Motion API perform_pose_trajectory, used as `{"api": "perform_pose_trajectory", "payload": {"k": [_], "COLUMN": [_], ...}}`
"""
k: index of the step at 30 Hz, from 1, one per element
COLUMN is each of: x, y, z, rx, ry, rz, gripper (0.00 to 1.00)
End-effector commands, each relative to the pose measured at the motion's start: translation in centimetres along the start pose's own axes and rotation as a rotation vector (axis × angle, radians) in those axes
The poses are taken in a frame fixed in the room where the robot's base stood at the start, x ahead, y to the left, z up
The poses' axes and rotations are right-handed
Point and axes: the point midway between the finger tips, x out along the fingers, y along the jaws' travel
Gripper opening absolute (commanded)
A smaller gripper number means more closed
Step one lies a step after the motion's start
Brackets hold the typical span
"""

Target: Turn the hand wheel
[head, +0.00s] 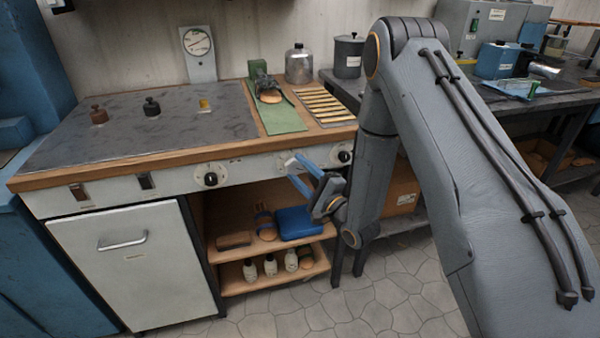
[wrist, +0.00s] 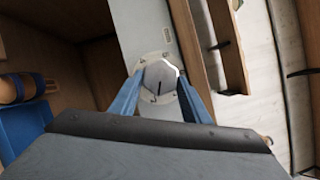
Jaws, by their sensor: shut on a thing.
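The hand wheel (wrist: 160,78) is a small grey round knob with a dark line on its face. It sits on a pale round plate on the bench's front panel (wrist: 152,25). In the wrist view my gripper (wrist: 159,82) has one blue finger on each side of the wheel, and it is shut on it. In the head view my gripper (head: 294,172) is at the front panel, between two black knobs; the wheel cannot be made out there.
Black knobs (head: 211,180) and (head: 344,156) sit on the same panel. Below is an open shelf with a blue thing (head: 298,222) and several bottles (head: 270,265). A white cabinet door (head: 140,265) is at the left. The tiled floor in front is clear.

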Motion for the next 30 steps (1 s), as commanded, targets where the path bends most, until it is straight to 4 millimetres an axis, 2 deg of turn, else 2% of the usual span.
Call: {"api": "perform_pose_trajectory", "payload": {"k": [9, 24, 25, 27, 30], "x": [-0.04, -0.04, -0.04, -0.03, -0.01], "y": [0.18, 0.18, 0.18, 0.18, 0.2], "z": [-0.09, -0.09, -0.09, -0.07, -0.01], "rx": [0.097, 0.112, 0.112, 0.112, 0.112], "ry": [0.003, 0.004, 0.004, 0.003, 0.002], "rz": [-0.04, -0.046, -0.046, -0.046, -0.046], "gripper": [0.2, 0.2, 0.46, 0.58, 0.6]}}
